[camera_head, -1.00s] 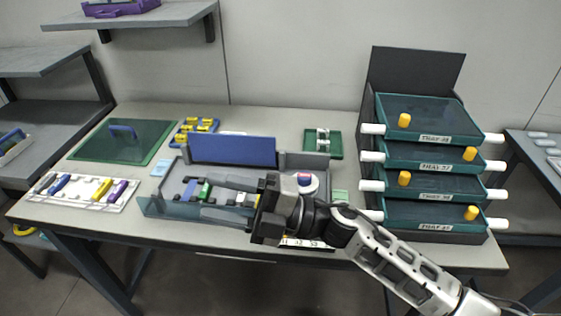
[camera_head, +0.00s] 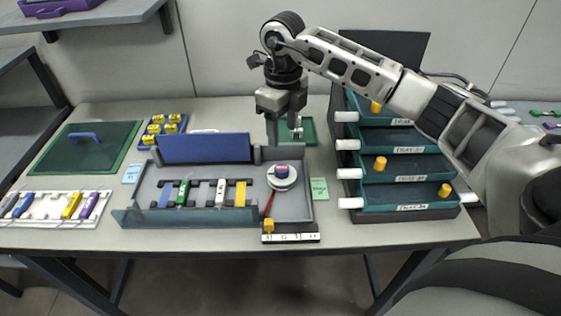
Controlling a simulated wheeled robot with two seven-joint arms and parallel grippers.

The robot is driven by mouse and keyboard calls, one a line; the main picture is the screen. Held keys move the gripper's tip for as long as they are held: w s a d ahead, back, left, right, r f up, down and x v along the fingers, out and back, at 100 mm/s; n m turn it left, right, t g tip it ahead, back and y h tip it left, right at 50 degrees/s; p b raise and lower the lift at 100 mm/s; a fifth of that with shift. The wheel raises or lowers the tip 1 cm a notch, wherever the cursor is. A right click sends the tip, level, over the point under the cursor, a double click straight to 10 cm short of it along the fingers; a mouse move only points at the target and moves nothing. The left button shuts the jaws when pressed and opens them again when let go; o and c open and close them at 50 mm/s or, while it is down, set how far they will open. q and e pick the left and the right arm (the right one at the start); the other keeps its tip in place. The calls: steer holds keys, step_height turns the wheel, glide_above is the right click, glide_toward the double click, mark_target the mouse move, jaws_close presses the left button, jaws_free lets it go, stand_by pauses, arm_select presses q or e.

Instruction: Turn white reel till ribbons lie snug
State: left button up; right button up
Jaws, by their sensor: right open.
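The white reel (camera_head: 281,178) lies in the right compartment of the grey splicing tray (camera_head: 291,208), with a blue and red knob (camera_head: 281,169) on its top. A red strip (camera_head: 268,204) runs from the reel's left side toward the tray's front. I cannot tell how snugly any ribbon lies. My right gripper (camera_head: 282,136) points down with its fingers apart and empty. It is above and behind the reel, in front of a small green tray. My left gripper is not in view.
Left of the reel, the splicing tray holds several coloured pieces (camera_head: 203,193) and a raised blue panel (camera_head: 205,148). A stack of teal drawers (camera_head: 405,198) stands at the right. A green mat (camera_head: 85,146) and a white rack (camera_head: 55,206) lie at the left.

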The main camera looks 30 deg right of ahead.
mark_target(282, 167)
arm_select(q)
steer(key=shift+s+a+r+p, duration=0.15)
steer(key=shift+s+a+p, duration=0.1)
steer(key=shift+p, duration=0.4)
arm_select(e)
step_height(282, 167, down, 11)
steer(key=shift+a+f, duration=0.1)
steer(key=shift+f, duration=0.05)
steer(key=c, duration=1)
steer(key=shift+w+f+n+b, duration=0.1)
steer(key=shift+f+n+b, duration=0.1)
steer(key=shift+n+b, duration=0.95)
steer(key=shift+n, duration=0.05)
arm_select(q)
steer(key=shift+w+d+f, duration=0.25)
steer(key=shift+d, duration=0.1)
arm_select(e)
steer(key=shift+r+n, duration=0.2)
steer(key=shift+n, duration=0.1)
